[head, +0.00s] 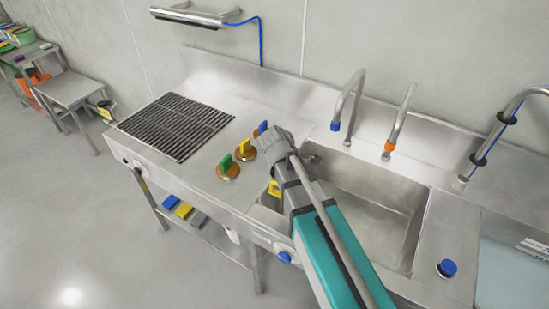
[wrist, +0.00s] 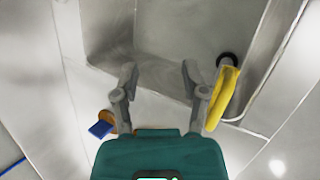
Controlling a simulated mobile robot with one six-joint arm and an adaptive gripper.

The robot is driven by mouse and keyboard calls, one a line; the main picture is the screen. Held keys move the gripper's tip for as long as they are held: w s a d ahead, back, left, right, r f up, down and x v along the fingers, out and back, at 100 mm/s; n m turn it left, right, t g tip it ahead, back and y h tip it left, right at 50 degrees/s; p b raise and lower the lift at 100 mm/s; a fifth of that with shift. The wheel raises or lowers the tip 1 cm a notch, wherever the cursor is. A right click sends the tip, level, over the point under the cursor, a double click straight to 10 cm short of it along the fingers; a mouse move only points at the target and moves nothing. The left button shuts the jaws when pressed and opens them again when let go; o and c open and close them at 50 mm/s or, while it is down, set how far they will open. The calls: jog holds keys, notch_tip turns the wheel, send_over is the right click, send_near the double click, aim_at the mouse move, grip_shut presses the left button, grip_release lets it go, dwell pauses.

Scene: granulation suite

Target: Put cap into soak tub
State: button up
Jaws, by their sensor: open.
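Which object is the cap is not certain. Brown discs with upright handles stand on the steel counter left of the sink: a green one (head: 228,168), a yellow one (head: 246,150) and a blue one (head: 263,128), which also shows in the wrist view (wrist: 101,129). A round blue knob-like piece (head: 446,268) sits on the counter right of the sink. A pale blue basin (head: 512,268), possibly the soak tub, is cut off at the right edge. My gripper (head: 272,143) is open and empty over the sink's left end; its fingers also show in the wrist view (wrist: 160,78).
The sink (head: 375,205) lies under and right of my arm. A yellow curved piece (wrist: 224,97) is beside the right finger; contact is unclear. Taps (head: 350,98) rise behind the sink. A dark grate (head: 178,125) lies left. Coloured blocks (head: 184,210) lie on the shelf below.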

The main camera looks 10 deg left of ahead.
jog(key=s+d+r+m+g+y+p, duration=0.2)
jog(key=s+d+r+m+p, duration=0.1)
jog(key=d+m, duration=0.4)
jog(key=s+d+r+m+g+y+p, duration=0.2)
jog(key=s+d+m+p, duration=0.4)
jog(key=d, duration=0.5)
jog(key=shift+s+d+r+m+y, duration=0.35)
jog(key=shift+r+m+y, duration=0.25)
jog(key=shift+r+m, duration=0.35)
